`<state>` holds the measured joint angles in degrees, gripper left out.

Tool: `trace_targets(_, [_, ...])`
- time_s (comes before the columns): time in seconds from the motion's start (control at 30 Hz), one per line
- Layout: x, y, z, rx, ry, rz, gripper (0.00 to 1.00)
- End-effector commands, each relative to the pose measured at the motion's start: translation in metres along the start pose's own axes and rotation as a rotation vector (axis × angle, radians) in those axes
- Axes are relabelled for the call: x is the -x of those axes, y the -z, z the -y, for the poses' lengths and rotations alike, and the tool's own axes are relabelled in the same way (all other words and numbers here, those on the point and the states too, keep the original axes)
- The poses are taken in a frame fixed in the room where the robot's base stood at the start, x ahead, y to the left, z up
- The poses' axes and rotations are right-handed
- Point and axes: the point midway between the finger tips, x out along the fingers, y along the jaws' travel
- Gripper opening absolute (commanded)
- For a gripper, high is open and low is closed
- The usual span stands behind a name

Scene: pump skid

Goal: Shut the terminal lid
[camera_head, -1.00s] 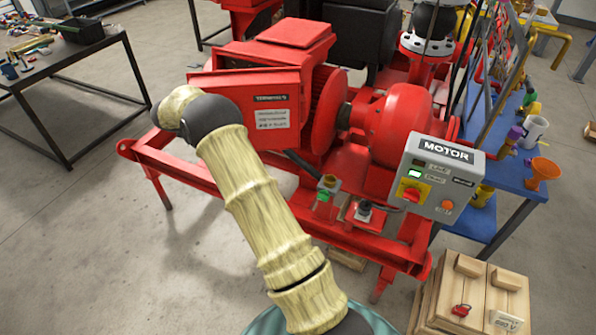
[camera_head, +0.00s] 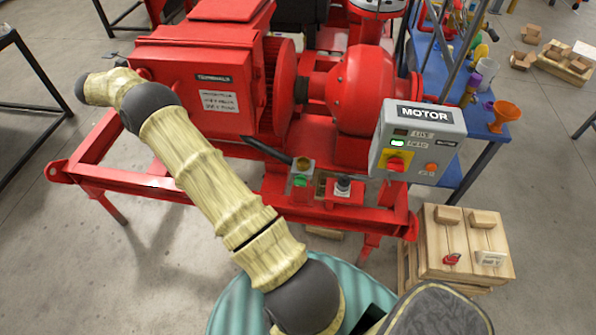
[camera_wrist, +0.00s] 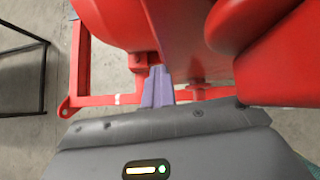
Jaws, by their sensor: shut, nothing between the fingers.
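The terminal lid (camera_head: 190,88) is the red front plate of the terminal box (camera_head: 205,35), with a TERMINALS label and a white label. It stands close against the box in the head view; I cannot tell whether a narrow gap is left. My arm passes in front of its lower left part. My gripper (camera_wrist: 158,87) shows in the wrist view, its purple fingers shut and empty, close to red metal surfaces. I cannot tell whether the fingertips touch the lid. In the head view the fingers are hidden at the far end of my arm, by the box's left side.
The red skid frame (camera_head: 85,178) runs below and left of the box. The grey MOTOR control box (camera_head: 418,140) stands at right, before a blue bench (camera_head: 497,130). A wooden crate (camera_head: 465,255) is at lower right. Open floor lies at left.

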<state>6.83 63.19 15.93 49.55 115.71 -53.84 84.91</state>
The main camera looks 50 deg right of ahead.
Motion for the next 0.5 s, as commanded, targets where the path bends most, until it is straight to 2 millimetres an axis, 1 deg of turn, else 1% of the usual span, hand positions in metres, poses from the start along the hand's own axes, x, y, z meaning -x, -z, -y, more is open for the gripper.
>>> trace_targets(0.03, [-0.0087,0.0010,0.0109,0.004,0.027,-0.006,0.00])
trace_targets(0.5, [-0.0060,0.0021,0.0078,0.009,0.021,-0.004,0.00])
